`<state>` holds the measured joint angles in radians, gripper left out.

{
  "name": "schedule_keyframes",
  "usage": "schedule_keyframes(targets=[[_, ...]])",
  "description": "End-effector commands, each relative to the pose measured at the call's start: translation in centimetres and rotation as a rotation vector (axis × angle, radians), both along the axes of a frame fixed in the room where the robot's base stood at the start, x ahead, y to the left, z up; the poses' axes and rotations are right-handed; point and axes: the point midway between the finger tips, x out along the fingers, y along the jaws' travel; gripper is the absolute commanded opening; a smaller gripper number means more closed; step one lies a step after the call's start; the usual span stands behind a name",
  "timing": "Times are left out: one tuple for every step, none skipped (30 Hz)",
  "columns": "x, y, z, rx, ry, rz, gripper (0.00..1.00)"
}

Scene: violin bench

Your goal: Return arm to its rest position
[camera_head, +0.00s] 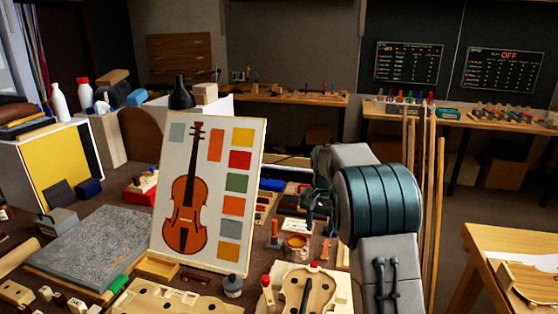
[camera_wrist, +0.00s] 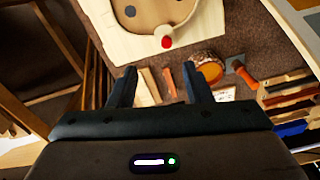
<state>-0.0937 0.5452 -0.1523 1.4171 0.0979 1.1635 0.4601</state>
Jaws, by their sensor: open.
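My gripper (camera_wrist: 160,88) is open in the wrist view, its two dark fingers apart with nothing held between them. Below the fingers lie small wooden pieces (camera_wrist: 150,85) on the brown bench top; I cannot tell their exact distance. In the head view my arm rises at the right of centre, and the gripper end (camera_head: 312,190) points left above the bench, partly hidden by the arm.
A violin color board (camera_head: 160,220) stands upright left of my arm. A violin-shaped mould (camera_head: 292,290) and a jar of amber liquid (camera_head: 296,243) lie below. Tall wooden strips (camera_head: 428,200) stand close right of the arm. Open floor (camera_head: 460,210) lies farther right.

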Motion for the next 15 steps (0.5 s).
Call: schedule_keyframes(targets=[[-1.2, -0.1, 1.1, 0.004, -0.012, 0.014, 0.45], [-1.9, -0.2, 1.5, 0.006, -0.017, 0.024, 0.45], [-2.8, -0.2, 2.1, 0.008, -0.023, 0.038, 0.45], [-3.4, -0.2, 2.5, 0.01, -0.028, 0.048, 0.45], [-4.1, -0.2, 3.0, 0.011, -0.035, 0.059, 0.45], [-5.0, -0.2, 3.5, 0.013, -0.042, 0.073, 0.45], [-5.7, -0.2, 3.8, 0.014, -0.046, 0.083, 0.45], [-6.5, -0.2, 4.1, 0.014, -0.05, 0.095, 0.45], [-7.4, -0.2, 4.6, 0.015, -0.058, 0.109, 0.45], [-8.1, -0.2, 4.9, 0.015, -0.064, 0.119, 0.45], [-8.9, -0.2, 5.2, 0.015, -0.07, 0.131, 0.45], [-9.9, -0.2, 5.5, 0.014, -0.076, 0.147, 0.45], [-10.6, -0.2, 5.8, 0.015, -0.081, 0.158, 0.45], [-11.4, -0.2, 6.0, 0.014, -0.086, 0.169, 0.45], [-12.4, -0.2, 6.2, 0.013, -0.093, 0.183, 0.45]])
